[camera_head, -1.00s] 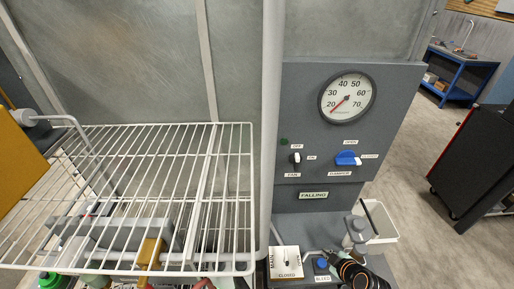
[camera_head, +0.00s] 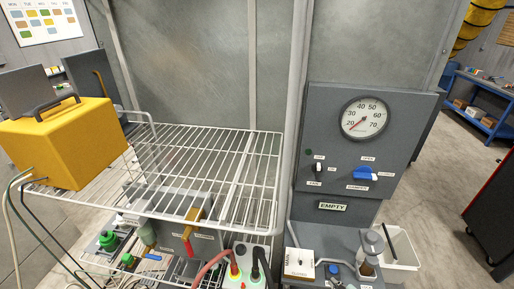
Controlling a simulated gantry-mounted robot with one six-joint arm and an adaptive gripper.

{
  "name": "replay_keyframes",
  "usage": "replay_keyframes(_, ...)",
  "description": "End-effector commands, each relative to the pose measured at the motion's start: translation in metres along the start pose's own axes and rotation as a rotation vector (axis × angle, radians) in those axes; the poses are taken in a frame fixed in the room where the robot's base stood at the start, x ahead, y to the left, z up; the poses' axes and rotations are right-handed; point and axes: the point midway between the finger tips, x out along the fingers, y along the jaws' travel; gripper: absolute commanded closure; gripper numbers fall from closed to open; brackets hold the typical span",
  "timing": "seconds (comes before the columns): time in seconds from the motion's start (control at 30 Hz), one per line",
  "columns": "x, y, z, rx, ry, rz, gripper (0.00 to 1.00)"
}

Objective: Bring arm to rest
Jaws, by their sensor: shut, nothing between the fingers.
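My gripper and arm do not show in the current view. The grey control panel (camera_head: 345,195) stands right of centre with a round pressure gauge (camera_head: 364,118), its needle pointing to the low left end. Below it are a black fan switch (camera_head: 318,168) and a blue damper handle (camera_head: 365,174). A label (camera_head: 333,207) under the panel reads EMPTY. A white plate with a knob (camera_head: 299,263), marked MAIN, sits on the ledge below.
A white wire rack (camera_head: 205,150) spans the left, with a yellow box (camera_head: 65,140) on it. A grey bottle (camera_head: 370,250) and white bin (camera_head: 402,250) stand right. Open floor lies beyond.

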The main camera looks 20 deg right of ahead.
Motion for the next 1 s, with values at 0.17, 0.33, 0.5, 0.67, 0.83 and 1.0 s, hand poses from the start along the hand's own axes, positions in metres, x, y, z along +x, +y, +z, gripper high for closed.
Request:
replay_keyframes(0.17, -0.036, -0.010, -0.084, 0.029, 0.042, -0.015, 1.00)
replay_keyframes(0.33, -0.098, -0.032, -0.191, 0.092, 0.108, -0.032, 1.00)
replay_keyframes(0.5, -0.198, -0.070, -0.305, 0.219, 0.205, -0.063, 1.00)
replay_keyframes(0.67, -0.296, -0.103, -0.375, 0.373, 0.299, -0.110, 1.00)
replay_keyframes(0.83, -0.355, -0.121, -0.402, 0.490, 0.355, -0.153, 1.00)
replay_keyframes(1.0, -0.363, -0.125, -0.403, 0.519, 0.363, -0.162, 1.00)
